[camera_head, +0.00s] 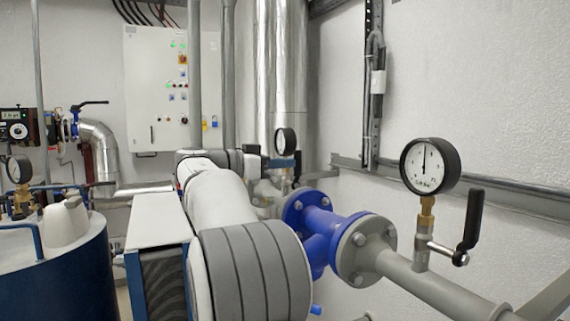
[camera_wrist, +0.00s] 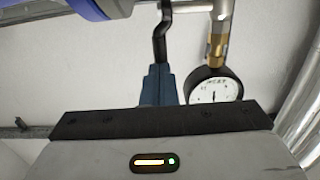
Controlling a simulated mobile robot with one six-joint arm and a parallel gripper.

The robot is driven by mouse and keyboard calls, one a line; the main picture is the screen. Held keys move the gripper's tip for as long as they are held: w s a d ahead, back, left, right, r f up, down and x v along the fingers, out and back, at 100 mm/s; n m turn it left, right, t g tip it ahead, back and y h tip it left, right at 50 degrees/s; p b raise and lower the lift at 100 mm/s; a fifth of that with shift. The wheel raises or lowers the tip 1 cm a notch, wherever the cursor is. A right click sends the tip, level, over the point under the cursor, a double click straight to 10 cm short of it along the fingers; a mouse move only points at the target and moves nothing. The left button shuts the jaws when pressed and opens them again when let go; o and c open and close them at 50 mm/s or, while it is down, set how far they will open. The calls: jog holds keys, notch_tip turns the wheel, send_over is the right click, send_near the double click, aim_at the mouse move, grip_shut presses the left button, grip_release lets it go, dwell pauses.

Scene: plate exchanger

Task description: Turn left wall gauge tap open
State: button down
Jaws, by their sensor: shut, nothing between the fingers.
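The left wall gauge (camera_head: 285,141) has a white dial and black rim and stands above a grey pipe beyond my arm. Its tap has a black lever (camera_head: 297,167), seen edge-on and small in the head view. In the wrist view, the gauge (camera_wrist: 213,88) appears upside down, with a brass fitting (camera_wrist: 216,48) joining it to the grey pipework. The black lever (camera_wrist: 163,30) runs from the pipework toward my gripper (camera_wrist: 158,72). My gripper's blue fingers are shut and empty, in line with the lever's end. Whether they touch it cannot be told.
Another gauge (camera_head: 430,166) with a raised black lever (camera_head: 472,220) stands on the nearer pipe at right. Blue flanged pipework (camera_head: 309,213) lies between the two gauges. A metal rail (camera_head: 500,186) runs along the wall. A blue tank (camera_head: 55,270) is at left.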

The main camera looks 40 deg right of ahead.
jog(key=b+v, duration=0.3)
jog(key=v, duration=1.1)
jog(key=shift+f, duration=0.3)
jog(key=shift+w+f, duration=0.1)
